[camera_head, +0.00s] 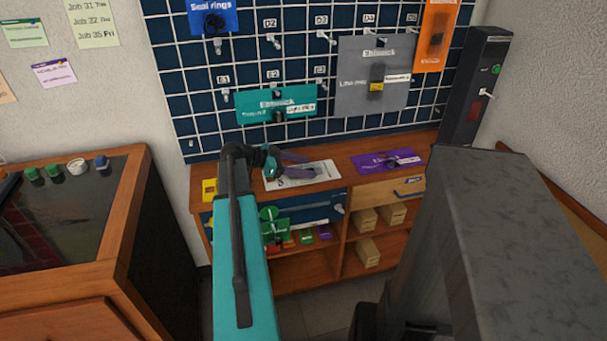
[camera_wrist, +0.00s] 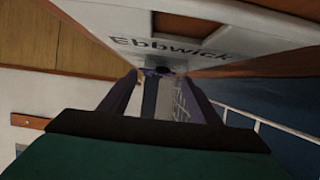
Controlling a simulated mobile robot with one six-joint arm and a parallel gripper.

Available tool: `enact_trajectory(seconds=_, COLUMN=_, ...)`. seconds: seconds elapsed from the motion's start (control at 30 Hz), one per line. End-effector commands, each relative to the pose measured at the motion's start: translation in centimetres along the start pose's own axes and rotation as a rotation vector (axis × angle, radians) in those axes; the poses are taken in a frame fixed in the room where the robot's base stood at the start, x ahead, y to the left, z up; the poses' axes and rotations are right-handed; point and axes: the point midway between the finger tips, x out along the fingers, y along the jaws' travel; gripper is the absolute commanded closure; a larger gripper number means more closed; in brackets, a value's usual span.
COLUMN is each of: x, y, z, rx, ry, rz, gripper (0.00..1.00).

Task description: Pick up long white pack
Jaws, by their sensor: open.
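The long white pack (camera_head: 326,174) lies on the wooden bench top below the pegboard in the head view. In the wrist view the white pack (camera_wrist: 238,38) fills the top of the picture, with the word "Ebbwick" on it. My gripper (camera_head: 306,165) is over the pack in the head view and hides part of it. In the wrist view my gripper (camera_wrist: 160,85) has its two dark fingers apart, with the pack close by their tips. I cannot tell whether the fingers touch it. Nothing is held.
A purple pack (camera_head: 388,162) lies to the right on the bench (camera_head: 346,160). A yellow item (camera_head: 210,188) stands at its left end. Teal (camera_head: 262,106), grey (camera_head: 352,90) and orange (camera_head: 436,30) packs hang on the pegboard (camera_head: 180,90) behind. Shelves with small boxes (camera_head: 368,252) are below.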

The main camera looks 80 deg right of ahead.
Motion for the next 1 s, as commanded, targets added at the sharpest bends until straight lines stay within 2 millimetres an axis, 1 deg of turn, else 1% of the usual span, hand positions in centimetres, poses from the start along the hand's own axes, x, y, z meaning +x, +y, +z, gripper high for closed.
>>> enact_trajectory(seconds=0.03, x=0.54, y=0.02, z=-0.03, rx=0.0, ry=0.0, rz=0.002, gripper=0.43)
enact_trajectory(seconds=0.17, x=1.18, y=0.01, z=0.0, rx=0.0, ry=0.0, rz=0.0, gripper=0.43)
enact_trajectory(seconds=0.7, x=1.25, y=0.02, z=-0.01, rx=0.0, ry=0.0, rz=0.001, gripper=0.43)
enact_trajectory(seconds=1.0, x=1.26, y=0.03, z=-0.04, rx=0.001, ry=0.0, rz=0.001, gripper=0.92)
